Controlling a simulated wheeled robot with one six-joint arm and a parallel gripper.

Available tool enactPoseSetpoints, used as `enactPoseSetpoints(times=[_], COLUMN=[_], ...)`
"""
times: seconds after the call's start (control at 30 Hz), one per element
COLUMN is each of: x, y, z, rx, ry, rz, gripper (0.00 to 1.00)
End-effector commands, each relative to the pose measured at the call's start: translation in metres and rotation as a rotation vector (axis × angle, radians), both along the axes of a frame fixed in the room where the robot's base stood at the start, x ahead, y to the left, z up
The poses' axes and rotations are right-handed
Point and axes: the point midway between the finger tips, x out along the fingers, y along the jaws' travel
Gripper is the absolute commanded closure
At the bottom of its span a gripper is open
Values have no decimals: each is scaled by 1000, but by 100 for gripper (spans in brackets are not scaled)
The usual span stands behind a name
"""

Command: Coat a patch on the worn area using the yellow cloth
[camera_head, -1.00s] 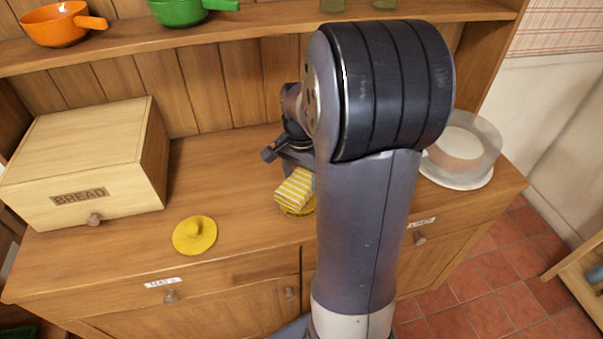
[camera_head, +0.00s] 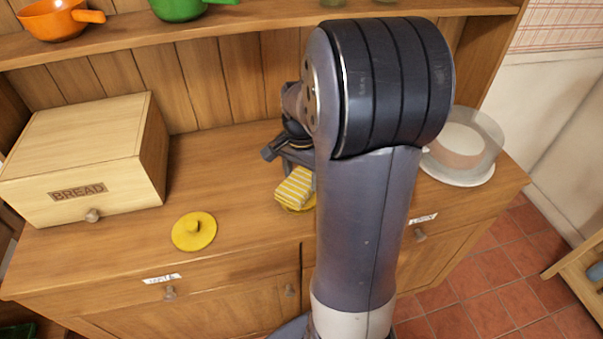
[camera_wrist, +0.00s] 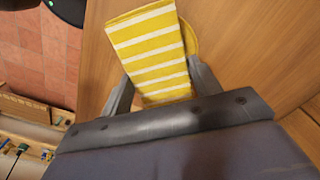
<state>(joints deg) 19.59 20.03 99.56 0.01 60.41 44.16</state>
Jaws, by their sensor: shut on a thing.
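The yellow cloth (camera_head: 295,187) with white stripes is folded into a small pad. It also shows in the wrist view (camera_wrist: 148,45), between the two fingers of my gripper (camera_wrist: 161,85), which is shut on it. A round yellow thing (camera_wrist: 190,38) lies beneath the cloth, mostly hidden by it; its edge shows below the cloth in the head view. I cannot tell whether the cloth touches it. A yellow round lid with a knob (camera_head: 194,231) lies on the wooden counter (camera_head: 245,190) to the left. No worn area can be made out; my arm hides part of the counter.
A wooden bread box (camera_head: 85,160) stands at the left. A clear-domed cake dish (camera_head: 458,177) stands at the right, behind my arm. A shelf (camera_head: 240,30) with an orange pan (camera_head: 55,22) and a green pan (camera_head: 180,8) runs above. Counter around the lid is clear.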

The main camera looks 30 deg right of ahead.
Motion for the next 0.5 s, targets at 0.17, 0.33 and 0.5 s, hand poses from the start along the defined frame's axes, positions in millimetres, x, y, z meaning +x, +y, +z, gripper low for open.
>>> enactPoseSetpoints(times=[0.17,0.33,0.5], x=[0,0,0], y=[0,0,0], z=[-3,-5,-7], rx=[0,0,0], ry=[0,0,0], rz=[0,0,0], gripper=[59,59,59])
